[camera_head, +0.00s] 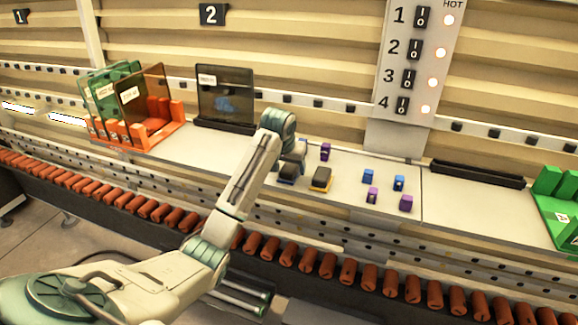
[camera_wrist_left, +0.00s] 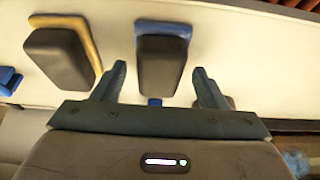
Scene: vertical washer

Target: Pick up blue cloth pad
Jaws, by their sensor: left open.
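The blue cloth pad has a dark block on top and a blue edge. In the left wrist view the blue pad (camera_wrist_left: 162,62) lies between the fingers of my left gripper (camera_wrist_left: 159,67), with a gap on each side. The fingers are open and appear clear of it. In the head view the blue pad (camera_head: 287,174) sits on the white counter, partly hidden by my left gripper (camera_head: 290,158) above it. A similar pad with a yellow edge (camera_head: 321,178) lies just right of it, and it shows at left in the wrist view (camera_wrist_left: 62,55). My right gripper is out of view.
Small blue and purple blocks (camera_head: 368,176) stand on the counter to the right, with a purple one (camera_head: 325,151) behind the pads. An orange rack (camera_head: 150,124) with tinted panels stands at left, a dark panel (camera_head: 226,92) behind. A roller conveyor (camera_head: 320,264) runs in front.

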